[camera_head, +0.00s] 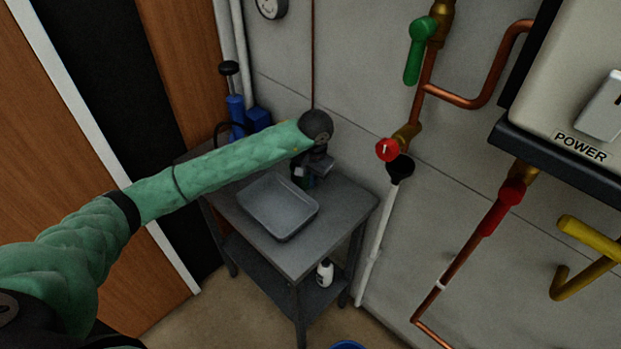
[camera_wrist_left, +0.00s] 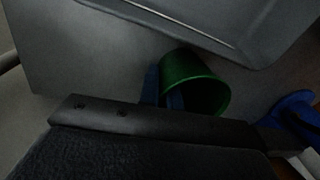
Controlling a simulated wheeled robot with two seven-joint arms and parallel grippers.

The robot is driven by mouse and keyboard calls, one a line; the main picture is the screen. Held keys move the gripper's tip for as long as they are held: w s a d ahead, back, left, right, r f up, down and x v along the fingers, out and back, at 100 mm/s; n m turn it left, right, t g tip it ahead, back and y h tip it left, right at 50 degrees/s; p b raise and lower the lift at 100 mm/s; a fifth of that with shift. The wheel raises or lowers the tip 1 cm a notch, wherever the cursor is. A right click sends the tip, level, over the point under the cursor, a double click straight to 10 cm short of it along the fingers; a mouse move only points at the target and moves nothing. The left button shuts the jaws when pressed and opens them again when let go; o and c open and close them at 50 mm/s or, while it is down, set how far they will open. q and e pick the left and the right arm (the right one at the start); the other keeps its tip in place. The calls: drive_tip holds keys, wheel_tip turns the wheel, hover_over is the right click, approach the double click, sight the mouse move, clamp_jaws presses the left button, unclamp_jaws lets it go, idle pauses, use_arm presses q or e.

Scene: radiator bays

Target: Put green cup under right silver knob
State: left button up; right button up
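The green cup (camera_wrist_left: 203,72) is at the table beside the tray, and its open mouth shows in the left wrist view. In the head view only a small dark green part of it (camera_head: 309,183) shows under my left gripper (camera_head: 312,174). In the left wrist view one blue finger pad is outside the cup's wall and the other is inside its mouth. The pads are close together with the wall between them, so my left gripper looks shut on the cup. I cannot make out a silver knob in either view. My right gripper is not in view.
A grey tray (camera_head: 251,210) lies on the grey table (camera_head: 345,203). A blue pump (camera_head: 235,108) stands at the back, and a white bottle (camera_head: 325,272) is on the lower shelf. Pipes with a red valve (camera_head: 387,150) and green lever (camera_head: 414,62) run along the wall.

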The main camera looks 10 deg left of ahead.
use_arm(q)
drive_tip(key=o, duration=0.4)
drive_tip(key=shift+c, duration=0.2)
drive_tip(key=shift+r, duration=0.1)
